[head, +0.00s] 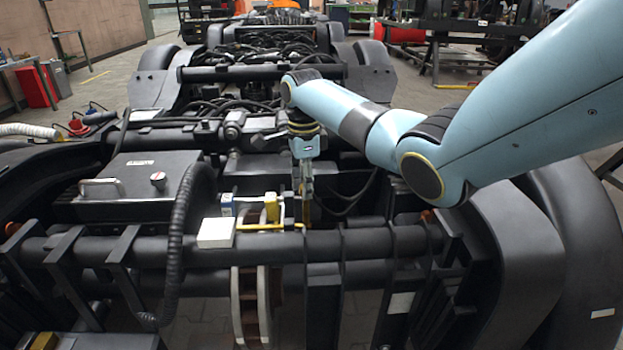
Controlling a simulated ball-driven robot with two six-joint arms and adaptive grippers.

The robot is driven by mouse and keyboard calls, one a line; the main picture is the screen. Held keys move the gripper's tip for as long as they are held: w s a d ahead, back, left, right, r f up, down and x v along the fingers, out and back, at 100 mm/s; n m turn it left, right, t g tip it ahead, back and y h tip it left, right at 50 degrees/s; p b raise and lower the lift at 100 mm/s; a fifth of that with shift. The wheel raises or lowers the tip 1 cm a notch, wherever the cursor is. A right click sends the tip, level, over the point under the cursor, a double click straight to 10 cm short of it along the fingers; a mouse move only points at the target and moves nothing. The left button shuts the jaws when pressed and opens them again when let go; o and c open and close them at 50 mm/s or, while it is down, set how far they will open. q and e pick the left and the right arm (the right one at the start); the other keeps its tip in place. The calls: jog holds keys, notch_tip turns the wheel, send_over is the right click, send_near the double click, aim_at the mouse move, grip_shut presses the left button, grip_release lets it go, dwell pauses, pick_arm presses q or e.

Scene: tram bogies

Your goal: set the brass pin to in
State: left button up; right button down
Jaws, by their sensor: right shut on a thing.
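My right gripper (306,200) points straight down over the bogie frame, just right of a small mechanism. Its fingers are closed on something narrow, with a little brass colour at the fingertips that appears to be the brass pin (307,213). The pin is mostly hidden by the fingers, and I cannot tell how far in it sits. Left of the fingers are an upright yellow block (272,207) and a thin yellow rod (266,227). My left gripper is not in view.
A white box (216,233) sits on the thick black cross tube (370,243) in front. A ribbed black hose (178,240) and a dark control box (130,180) stand to the left. A brake disc (250,300) is below. Several cables lie behind the gripper.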

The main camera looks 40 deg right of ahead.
jog(key=shift+w+a, duration=0.1)
jog(key=shift+a, duration=0.05)
jog(key=c, duration=1.3)
grip_release()
jog(key=o, duration=0.3)
jog(key=shift+w+a, duration=0.1)
jog(key=shift+a, duration=0.05)
jog(key=shift+r, duration=0.15)
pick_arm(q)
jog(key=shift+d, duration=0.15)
pick_arm(e)
notch_tip(320, 180, up, 12)
jog(key=shift+f, duration=0.1)
jog(key=shift+f, duration=0.1)
